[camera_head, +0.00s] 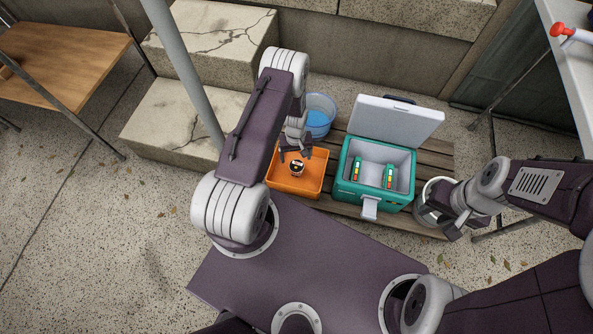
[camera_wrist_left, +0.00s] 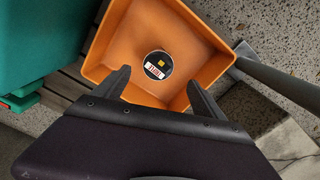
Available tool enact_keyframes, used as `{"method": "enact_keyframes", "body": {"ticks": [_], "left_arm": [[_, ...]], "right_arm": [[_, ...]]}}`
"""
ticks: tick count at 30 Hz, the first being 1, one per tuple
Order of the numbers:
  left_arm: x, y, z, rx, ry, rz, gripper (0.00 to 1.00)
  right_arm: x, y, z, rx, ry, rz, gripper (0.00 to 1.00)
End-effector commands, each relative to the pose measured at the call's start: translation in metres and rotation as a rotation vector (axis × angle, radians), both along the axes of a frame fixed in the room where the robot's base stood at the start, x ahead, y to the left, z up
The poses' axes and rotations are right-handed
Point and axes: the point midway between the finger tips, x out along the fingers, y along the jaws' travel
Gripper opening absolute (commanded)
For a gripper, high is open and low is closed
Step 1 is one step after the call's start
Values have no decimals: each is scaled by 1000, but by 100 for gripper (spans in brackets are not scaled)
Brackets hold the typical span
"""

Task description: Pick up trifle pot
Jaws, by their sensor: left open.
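The trifle pot (camera_head: 297,169) is a small round pot with a dark top, standing in an orange tray (camera_head: 313,187) on a slatted wooden surface. In the left wrist view the pot (camera_wrist_left: 158,65) shows from above with a dark lid and a white and orange label, in the orange tray (camera_wrist_left: 205,33). My left gripper (camera_head: 296,153) is over the tray, open and empty, with its fingers (camera_wrist_left: 158,88) apart on the near side of the pot. My right gripper (camera_head: 452,232) is at the right by a white bucket; its fingers are too unclear to judge.
A teal cooler (camera_head: 345,189) with its lid up stands right of the tray, with two striped items inside. A blue bucket (camera_head: 320,112) stands behind the tray. A white bucket (camera_head: 425,213) is right of the cooler. A grey pole (camera_head: 187,73) rises left of my left arm.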

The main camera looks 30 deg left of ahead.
Motion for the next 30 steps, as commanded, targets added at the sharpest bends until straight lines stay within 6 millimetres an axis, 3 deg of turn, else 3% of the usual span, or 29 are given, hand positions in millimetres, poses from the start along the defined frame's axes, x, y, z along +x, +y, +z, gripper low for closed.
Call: {"method": "enact_keyframes", "body": {"ticks": [6,11,20,27,30], "left_arm": [[0,-1,-38,0,1,-1,81],[0,-1,-39,0,0,-1,81],[2,-3,-90,0,2,-1,81],[3,-2,-88,0,0,-1,81],[3,-2,-88,0,0,-1,53]], "right_arm": [[0,0,-30,0,0,0,33],[0,0,-31,0,0,0,33],[0,0,-76,0,1,0,33],[0,0,-73,0,1,0,33],[0,0,-73,0,0,0,33]]}}
